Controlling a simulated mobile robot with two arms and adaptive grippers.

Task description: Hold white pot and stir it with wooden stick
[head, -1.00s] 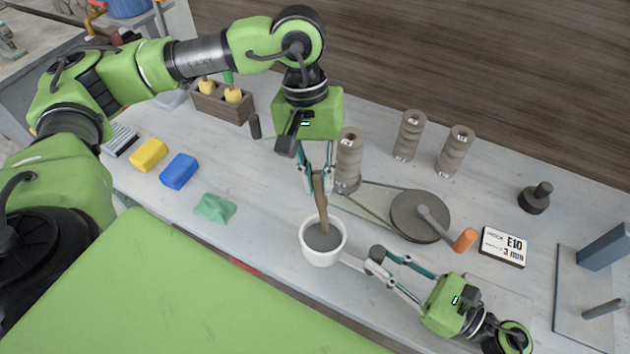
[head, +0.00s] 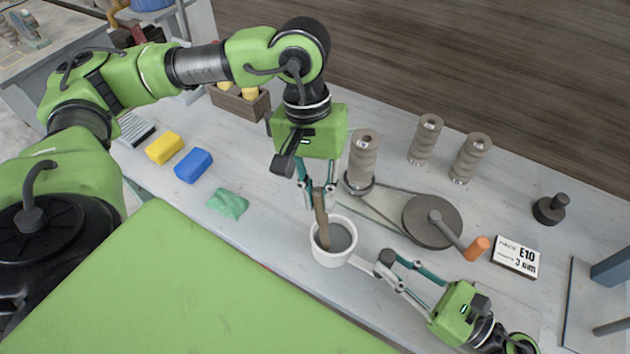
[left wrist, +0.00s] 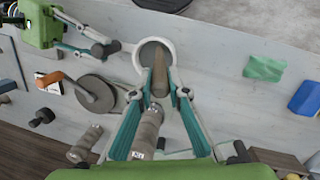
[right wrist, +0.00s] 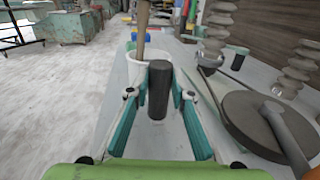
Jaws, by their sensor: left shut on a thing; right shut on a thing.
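The white pot (head: 334,258) stands near the table's front edge, with grey contents inside. It also shows in the left wrist view (left wrist: 139,62) and in the right wrist view (right wrist: 133,72). My right gripper (head: 384,264) is shut on the pot's dark handle (right wrist: 159,88), to the right of the pot. My left gripper (head: 317,190) is above the pot, shut on the wooden stick (head: 321,218). The stick leans slightly, and its lower end is in the grey contents, on the left side of the pot's opening. Its tip is hidden.
A grey wheel with an orange-handled crank (head: 432,221) stands right of the pot. Ridged clay columns (head: 425,140) stand behind. Yellow (head: 164,148) and blue (head: 193,165) blocks and a green cloth (head: 228,203) lie left. A labelled box (head: 515,257) lies right.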

